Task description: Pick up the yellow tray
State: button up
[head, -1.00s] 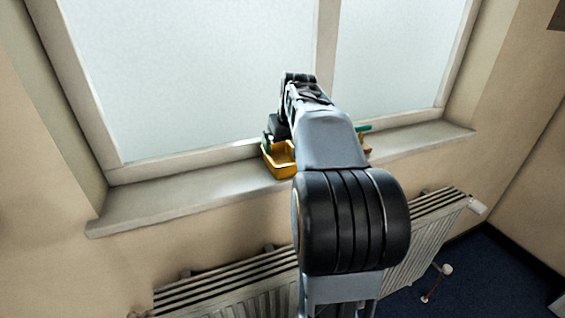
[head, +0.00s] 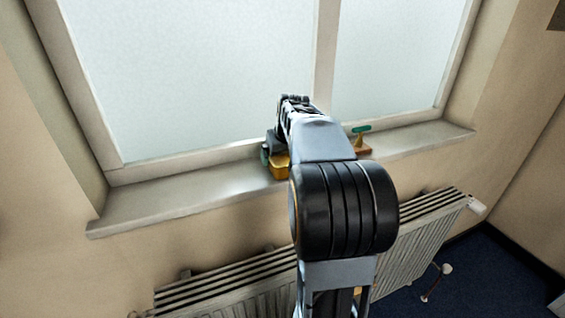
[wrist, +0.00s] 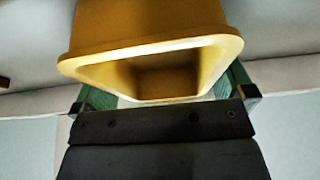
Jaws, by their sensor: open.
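The yellow tray (head: 281,171) sits on the window sill, mostly hidden behind my gripper and arm in the head view. In the wrist view the tray (wrist: 150,30) fills the upper middle, its rim and hollow inside facing the camera. My gripper (wrist: 165,88) is open, with one green finger on each side of the tray. Parts of the fingers are hidden behind the rim, and I cannot tell if they touch it. In the head view, a green finger (head: 265,155) shows at the tray's left.
A green-handled item with a brown base (head: 362,147) stands on the sill (head: 190,190) right of my arm. The window (head: 200,80) is close behind the tray. A radiator (head: 425,225) is below the sill. The sill's left part is clear.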

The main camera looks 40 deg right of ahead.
jog(key=shift+f, duration=0.2)
jog(key=shift+c, duration=0.4)
jog(key=c, duration=0.5)
jog(key=shift+c, duration=0.2)
jog(key=shift+r, duration=0.15)
